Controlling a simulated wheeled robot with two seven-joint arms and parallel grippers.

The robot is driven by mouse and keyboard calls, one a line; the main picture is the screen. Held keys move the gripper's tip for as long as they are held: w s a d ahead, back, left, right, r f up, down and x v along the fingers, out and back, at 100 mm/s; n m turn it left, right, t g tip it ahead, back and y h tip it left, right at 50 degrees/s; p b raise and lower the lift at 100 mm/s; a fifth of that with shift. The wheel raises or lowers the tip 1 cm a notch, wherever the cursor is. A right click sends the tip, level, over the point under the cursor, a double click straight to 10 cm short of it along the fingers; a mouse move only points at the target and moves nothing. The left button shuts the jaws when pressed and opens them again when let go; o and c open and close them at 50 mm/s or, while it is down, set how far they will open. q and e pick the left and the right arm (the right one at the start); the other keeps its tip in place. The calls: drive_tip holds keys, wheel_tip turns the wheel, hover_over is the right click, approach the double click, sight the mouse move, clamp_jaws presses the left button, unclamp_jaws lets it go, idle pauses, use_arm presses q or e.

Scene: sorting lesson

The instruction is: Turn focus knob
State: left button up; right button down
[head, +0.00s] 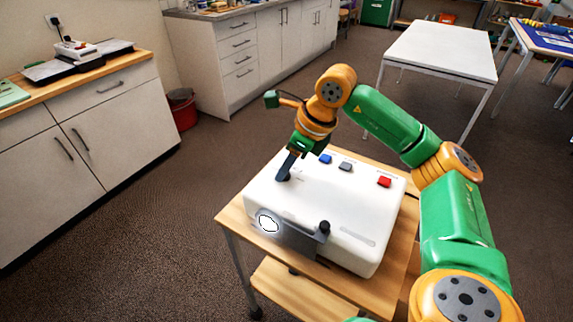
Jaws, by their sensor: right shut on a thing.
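A white projector-like box (318,222) lies on a small wooden cart. Its front has a grey panel with a bright round lens (268,222). My right gripper (284,177) points down at the left part of the box's top. It is shut on a small dark knob there, which its fingers mostly hide. No label tells which is the focus knob. Blue (325,159), grey (345,166) and red (384,181) buttons sit along the back of the top. My left gripper is out of view.
The wooden cart (233,217) has a lower shelf and little bare room around the box. A white table (440,50) stands behind. Cabinets with a wooden counter (130,69) are at the left, with a red bin (183,110) beside them. Open floor lies between.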

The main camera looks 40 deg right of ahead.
drive_tip(key=shift+r+n+p, duration=0.2)
drive_tip(key=shift+n+p, duration=0.45)
drive_tip(key=shift+n, duration=0.25)
drive_tip(key=shift+d+f+n+g+y, duration=0.15)
drive_tip(key=shift+n+g+y, duration=0.25)
drive_tip(key=shift+n, duration=0.2)
drive_tip(key=c, duration=0.6)
unclamp_jaws()
drive_tip(key=shift+o, duration=0.2)
drive_tip(key=v, duration=0.7)
